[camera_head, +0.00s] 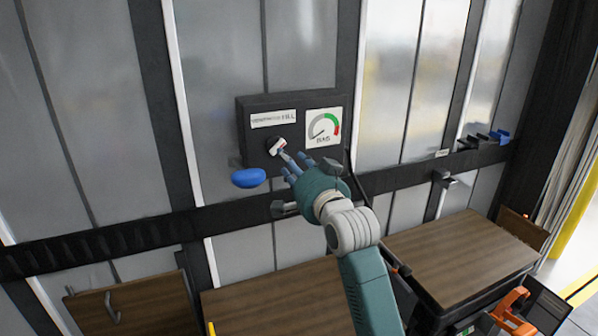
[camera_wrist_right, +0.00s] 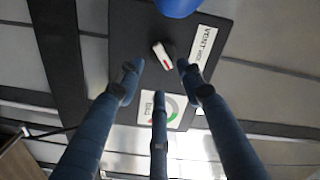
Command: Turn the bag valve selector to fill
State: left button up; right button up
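The valve selector (camera_head: 277,146) is a white handle with a red mark on a dark base, on a black panel (camera_head: 246,130). A label (camera_head: 272,118) above it ends in FILL; its other words are hard to read. The handle sits at a slant; I cannot tell which word it points to. A round gauge (camera_head: 324,127) is at its right. My right gripper (camera_head: 287,161) is just below and in front of the selector. In the right wrist view its fingers (camera_wrist_right: 157,76) are spread, with the selector (camera_wrist_right: 162,55) beyond and between the tips. My left gripper is not in view.
A blue rounded object (camera_head: 248,178) juts out left of the selector, close to my fingers. A dark rail (camera_head: 130,238) crosses the wall below the panel. Wooden-topped surfaces (camera_head: 455,255) stand below. Small blue and black items (camera_head: 485,140) sit on the rail at right.

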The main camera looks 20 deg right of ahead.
jog(key=s, duration=0.5)
jog(key=shift+s, duration=0.15)
